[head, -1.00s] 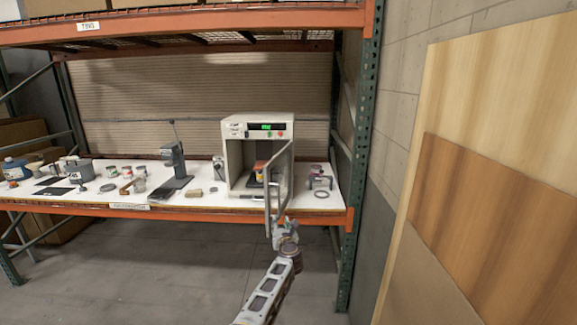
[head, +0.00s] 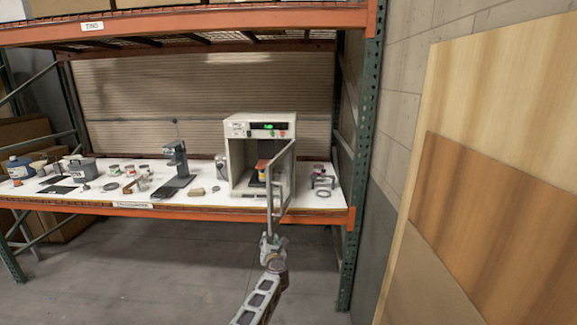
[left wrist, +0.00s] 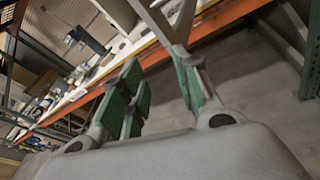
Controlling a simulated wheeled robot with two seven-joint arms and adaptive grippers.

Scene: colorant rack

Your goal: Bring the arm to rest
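My left gripper (head: 270,240) is low in front of the shelf, just below the open door (head: 281,180) of a white cabinet machine (head: 236,160). In the left wrist view the gripper (left wrist: 160,85) is open, its green-padded fingers apart with nothing between them. A pale bar crosses just beyond the fingertips there; I cannot tell whether it touches. A can with an orange-red top (head: 261,168) stands inside the cabinet. My right gripper is not in view.
The white shelf (head: 110,197) holds a grey press (head: 176,165), a blue jug (head: 18,168), a grey bucket (head: 82,170) and several small cans. A green rack post (head: 362,160) and leaning wooden boards (head: 490,190) stand at the right. The floor (head: 150,270) is clear.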

